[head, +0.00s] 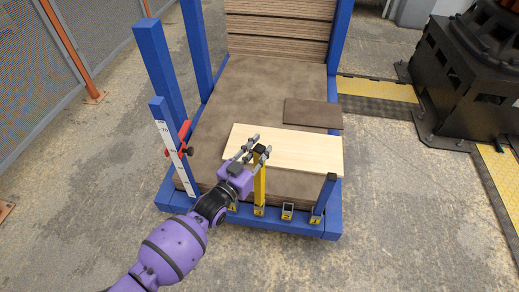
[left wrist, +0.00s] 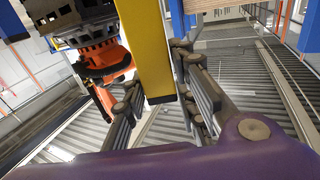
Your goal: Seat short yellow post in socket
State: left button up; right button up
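The short yellow post (head: 260,186) stands about upright at the front edge of the blue-framed cart, with a dark top end. Its lower end is at the second socket from the left (head: 260,212); I cannot tell whether it is inside or just above it. My left gripper (head: 261,147) has its fingers on both sides of the post near its top. In the left wrist view the post (left wrist: 146,50) runs between the fingers (left wrist: 158,85), which appear to press on its sides. My right gripper is not in view.
Other small sockets (head: 287,211) line the cart's front edge. A short blue post (head: 325,194) stands at the right corner. A pale board (head: 305,153) and a small brown board (head: 313,113) lie on the brown stack (head: 250,90). A red clamp (head: 184,138) sits on the left upright.

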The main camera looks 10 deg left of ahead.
pick_arm(q)
jog(key=shift+o, duration=1.2)
jog(key=shift+r, duration=0.15)
jog(key=shift+s+a+r+p, duration=0.2)
jog(key=shift+s+r+p, duration=0.15)
jog(key=shift+r+p, duration=0.2)
jog(key=v, duration=1.1)
jog(key=shift+p, duration=0.35)
jog(key=shift+s+f, duration=0.15)
jog(key=shift+s, duration=0.05)
